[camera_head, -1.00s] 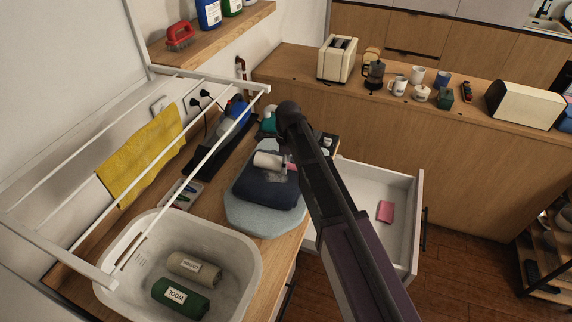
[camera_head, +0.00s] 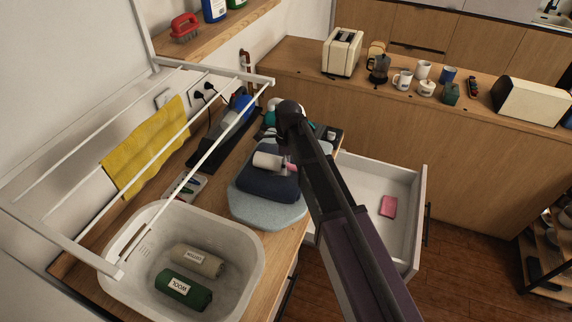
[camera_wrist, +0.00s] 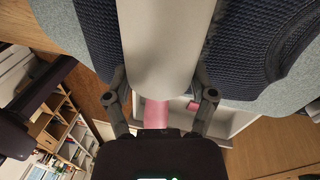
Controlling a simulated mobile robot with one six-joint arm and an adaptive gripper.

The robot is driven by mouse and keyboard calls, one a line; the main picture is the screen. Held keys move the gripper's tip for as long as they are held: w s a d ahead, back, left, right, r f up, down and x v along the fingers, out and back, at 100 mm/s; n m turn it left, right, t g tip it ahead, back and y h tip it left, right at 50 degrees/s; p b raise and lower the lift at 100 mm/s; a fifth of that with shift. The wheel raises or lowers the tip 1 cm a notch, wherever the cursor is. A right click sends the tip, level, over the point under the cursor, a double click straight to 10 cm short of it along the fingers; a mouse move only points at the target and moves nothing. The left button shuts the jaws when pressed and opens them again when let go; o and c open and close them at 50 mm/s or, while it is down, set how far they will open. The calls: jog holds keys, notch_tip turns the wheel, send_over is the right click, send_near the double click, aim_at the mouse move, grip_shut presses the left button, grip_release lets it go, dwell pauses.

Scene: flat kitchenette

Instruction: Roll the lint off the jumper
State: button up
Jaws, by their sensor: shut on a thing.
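The jumper (camera_head: 266,186) is a dark navy knit, folded on a pale blue-grey padded board (camera_head: 262,212) on the worktop. It also shows in the wrist view as ribbed dark cloth (camera_wrist: 250,50) on both sides of the roller. The lint roller has a white cylinder (camera_head: 268,161) and a pink handle (camera_wrist: 155,112). My gripper (camera_wrist: 160,98) is shut on the lint roller at its handle end. The cylinder lies over the jumper's far part; whether it touches the cloth I cannot tell. My arm hides part of the gripper in the head view.
A white tub (camera_head: 240,258) with two labelled rolls stands near left. A white drying rack (camera_head: 190,160) with a yellow cloth (camera_head: 146,148) rises on the left. An open white drawer (camera_head: 372,185) holding a pink block (camera_head: 388,206) juts out at right.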

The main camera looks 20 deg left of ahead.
aim_at(286, 181)
jog(key=shift+s+a+f, duration=0.15)
jog(key=shift+s, duration=1.7)
jog(key=shift+d, duration=0.9)
jog(key=shift+w+d, duration=0.15)
jog(key=shift+w, duration=1.6)
jog(key=shift+w, duration=0.1)
